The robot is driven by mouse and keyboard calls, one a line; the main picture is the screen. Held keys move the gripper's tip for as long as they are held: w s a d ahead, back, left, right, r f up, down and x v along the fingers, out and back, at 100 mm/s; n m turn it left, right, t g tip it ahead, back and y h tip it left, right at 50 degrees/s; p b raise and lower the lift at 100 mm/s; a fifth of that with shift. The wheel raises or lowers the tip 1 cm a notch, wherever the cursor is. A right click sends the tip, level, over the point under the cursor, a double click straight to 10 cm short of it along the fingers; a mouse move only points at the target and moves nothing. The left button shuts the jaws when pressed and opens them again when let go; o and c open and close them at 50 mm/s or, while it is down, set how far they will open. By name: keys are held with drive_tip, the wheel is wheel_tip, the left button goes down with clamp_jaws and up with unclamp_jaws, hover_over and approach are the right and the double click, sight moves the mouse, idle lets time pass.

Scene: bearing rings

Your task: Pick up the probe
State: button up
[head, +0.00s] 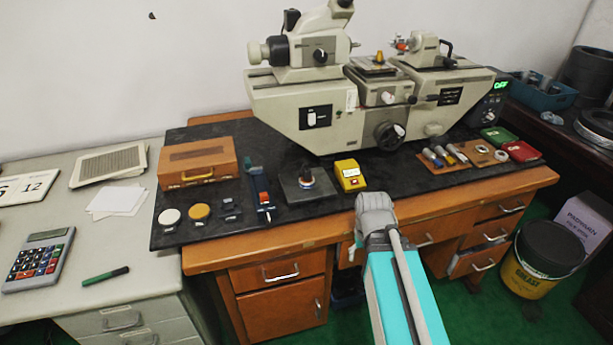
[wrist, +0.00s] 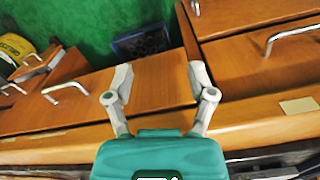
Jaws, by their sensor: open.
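I cannot tell for certain which object is the probe. Several short pen-like pieces (head: 443,156) lie on a brown board on the dark desk mat, right of the centre. A dark upright tool with a red part (head: 263,199) stands left of the centre. My gripper (wrist: 160,80) is open and empty in the wrist view, its two fingers apart in front of the wooden drawers. In the head view my arm reaches up to the desk's front edge, where its grey end hides the fingers. No probe shows between the fingers.
A large beige measuring machine (head: 350,110) stands at the back of the dark mat (head: 320,198). Wooden drawers (head: 276,277) with handles face me.

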drive_tip(key=w+a+r+m+p, duration=0.3)
drive_tip(key=w+r+m+p, duration=0.1)
drive_tip(key=w+r+p, duration=0.2)
drive_tip(key=w+a+r+m+p, duration=0.3)
drive_tip(key=w+r+p, duration=0.3)
wheel_tip(320, 180, up, 12)
drive_tip(key=m+p, duration=0.8)
drive_tip(key=p, duration=0.4)
hover_over(307, 169)
drive_tip(key=shift+s+a, duration=0.1)
wheel_tip(307, 169, down, 9)
drive_tip(key=b, duration=0.8)
drive_tip(key=shift+r+b, duration=0.2)
drive_tip(key=shift+b, duration=0.15)
drive_tip(key=shift+f, duration=0.15)
drive_tip(key=shift+f+b, duration=2.45)
drive_tip(key=shift+b, duration=0.15)
clamp_jaws()
